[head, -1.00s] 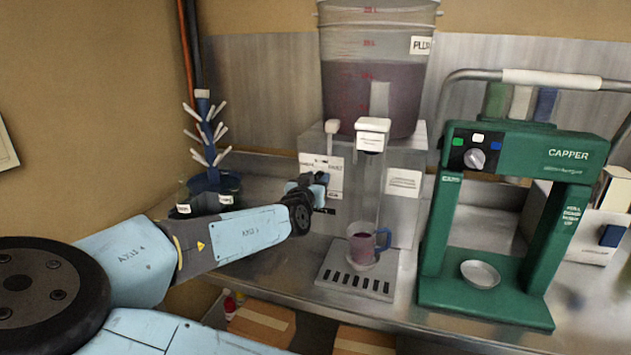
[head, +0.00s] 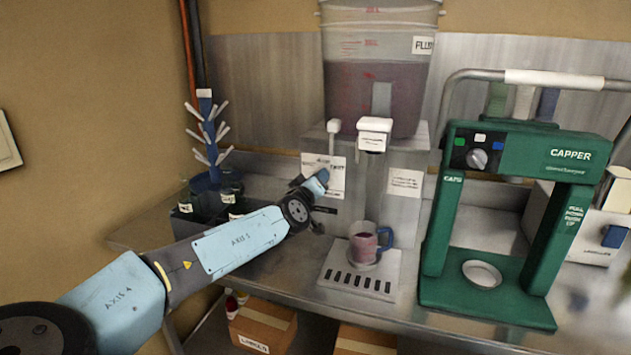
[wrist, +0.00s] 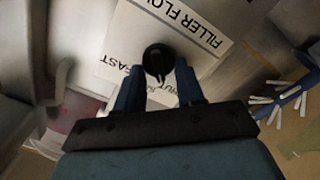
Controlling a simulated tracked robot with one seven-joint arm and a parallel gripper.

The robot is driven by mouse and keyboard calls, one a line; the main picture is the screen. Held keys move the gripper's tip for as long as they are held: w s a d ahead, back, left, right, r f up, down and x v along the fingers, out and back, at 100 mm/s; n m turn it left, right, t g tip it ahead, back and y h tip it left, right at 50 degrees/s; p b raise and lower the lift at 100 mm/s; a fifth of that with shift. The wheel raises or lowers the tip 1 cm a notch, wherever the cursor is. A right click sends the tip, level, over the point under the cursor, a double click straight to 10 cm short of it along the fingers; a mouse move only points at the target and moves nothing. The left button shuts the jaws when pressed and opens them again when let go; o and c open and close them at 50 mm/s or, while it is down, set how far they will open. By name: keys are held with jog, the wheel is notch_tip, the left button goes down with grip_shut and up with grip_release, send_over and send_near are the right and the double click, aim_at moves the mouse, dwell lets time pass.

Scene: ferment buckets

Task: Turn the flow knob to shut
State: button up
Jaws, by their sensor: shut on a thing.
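The flow knob (wrist: 158,62) is a small dark round knob on the filler's front, seen in the wrist view in front of a white label reading "FILLER FLOW" (wrist: 185,25). My gripper (wrist: 158,85) has its two blue fingers on either side of the knob and is shut on it. In the head view my gripper (head: 322,208) reaches the left part of the filler's front, below the white label (head: 324,175). The knob is hidden there by my arm. The words "FAST" and part of "SHUT" show on the label in the wrist view. The knob's exact setting is hard to read.
The filler (head: 388,210) carries a bucket of dark red liquid (head: 365,95). A mug (head: 364,244) stands under its spout on a slotted drip tray (head: 350,277). A green capper (head: 520,150) stands to the right. A blue bottle tree (head: 208,135) stands behind my arm, at left.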

jog(key=shift+a+n, duration=0.25)
jog(key=shift+n, duration=0.25)
jog(key=o, duration=0.8)
jog(key=shift+w, duration=0.1)
jog(key=shift+o, duration=1.1)
jog(key=shift+d, duration=0.1)
jog(key=v, duration=1.4)
jog(key=shift+f, duration=0.1)
